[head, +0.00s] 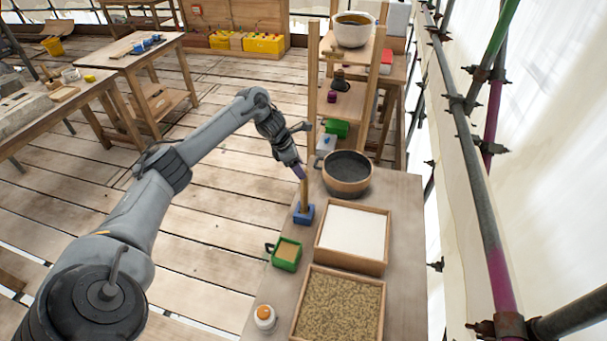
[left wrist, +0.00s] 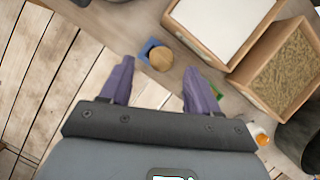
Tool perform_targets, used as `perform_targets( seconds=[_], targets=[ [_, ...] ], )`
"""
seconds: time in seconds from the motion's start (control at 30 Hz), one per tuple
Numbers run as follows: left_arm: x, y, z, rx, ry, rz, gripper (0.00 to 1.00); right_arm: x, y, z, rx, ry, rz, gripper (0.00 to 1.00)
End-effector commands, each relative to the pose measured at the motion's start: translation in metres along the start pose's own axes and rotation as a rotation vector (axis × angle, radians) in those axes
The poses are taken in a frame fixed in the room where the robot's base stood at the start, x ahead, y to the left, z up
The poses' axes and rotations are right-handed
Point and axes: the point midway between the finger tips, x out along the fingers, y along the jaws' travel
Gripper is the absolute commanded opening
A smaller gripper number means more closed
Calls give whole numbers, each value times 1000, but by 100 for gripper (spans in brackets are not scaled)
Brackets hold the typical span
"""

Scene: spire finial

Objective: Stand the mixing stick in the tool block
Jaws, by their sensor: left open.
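The mixing stick (head: 305,192) is a wooden rod standing roughly upright in the blue tool block (head: 304,215) on the bench. In the left wrist view I look down on the stick's round end (left wrist: 160,59), with the blue block (left wrist: 146,48) around its foot. My left gripper (head: 300,174) is just above the stick's top. It also shows in the left wrist view (left wrist: 158,68), with its purple fingers spread and the stick's end between their tips, a gap on each side. How deep the stick sits is hidden. My right gripper is not in view.
A tray of white material (head: 352,230) and a tray of brown grains (head: 338,306) stand right of the block. A dark-filled bowl (head: 347,180) is behind it. A green box (head: 287,254) and a white, orange-topped bottle (head: 264,318) are in front.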

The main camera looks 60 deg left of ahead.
Motion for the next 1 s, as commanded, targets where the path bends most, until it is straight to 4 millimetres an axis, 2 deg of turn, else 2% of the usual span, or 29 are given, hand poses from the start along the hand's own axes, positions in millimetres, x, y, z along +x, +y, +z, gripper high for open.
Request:
perform_targets(
  seconds=[0.1,0.33,1.0],
  targets=[
    [-21,1,0,1,0,3,61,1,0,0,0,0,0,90],
    [-44,0,0,1,-1,0,61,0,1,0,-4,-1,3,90],
    [-49,0,0,-1,0,0,61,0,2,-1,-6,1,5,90]
  ],
)
